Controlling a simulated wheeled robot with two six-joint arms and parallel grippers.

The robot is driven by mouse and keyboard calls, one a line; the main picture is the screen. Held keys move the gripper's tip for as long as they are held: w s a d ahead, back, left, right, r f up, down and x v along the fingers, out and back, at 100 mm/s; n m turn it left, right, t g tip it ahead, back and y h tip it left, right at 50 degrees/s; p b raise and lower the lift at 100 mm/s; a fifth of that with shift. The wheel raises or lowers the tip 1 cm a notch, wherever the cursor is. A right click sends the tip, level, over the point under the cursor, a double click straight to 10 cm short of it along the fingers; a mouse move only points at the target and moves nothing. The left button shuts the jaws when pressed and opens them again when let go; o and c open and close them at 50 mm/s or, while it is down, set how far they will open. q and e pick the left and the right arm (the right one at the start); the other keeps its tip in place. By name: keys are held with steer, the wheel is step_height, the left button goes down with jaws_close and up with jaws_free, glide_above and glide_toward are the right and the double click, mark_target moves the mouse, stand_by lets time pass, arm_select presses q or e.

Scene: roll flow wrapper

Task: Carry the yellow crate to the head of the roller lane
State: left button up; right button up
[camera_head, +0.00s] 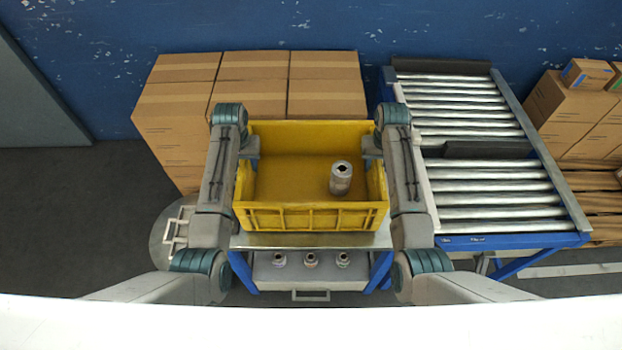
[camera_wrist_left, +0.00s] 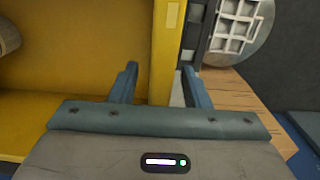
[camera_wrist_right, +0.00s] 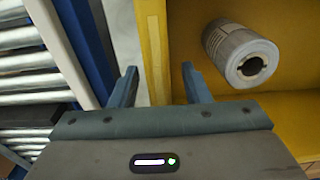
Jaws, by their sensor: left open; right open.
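The yellow crate (camera_head: 310,218) stands upright on a metal-topped blue stand. Neither is closed on the crate. The roller lane (camera_head: 490,185) lies to the right of the crate.
Stacked cardboard boxes (camera_head: 170,115) stand behind the crate. Several small metal parts (camera_head: 311,260) sit on the stand's lower shelf. A black bar (camera_head: 490,150) crosses the roller lane midway. More boxes (camera_head: 572,115) stand at the far right.

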arm_select(q)
steer(key=shift+f, duration=0.75)
arm_select(e)
steer(key=shift+f, duration=0.75)
arm_select(q)
steer(key=shift+c, duration=0.4)
arm_select(e)
steer(key=shift+c, duration=0.4)
arm_select(q)
jaws_close()
arm_select(e)
jaws_close()
arm_select(q)
steer(key=shift+r, duration=0.1)
arm_select(e)
steer(key=shift+w+r, duration=0.1)
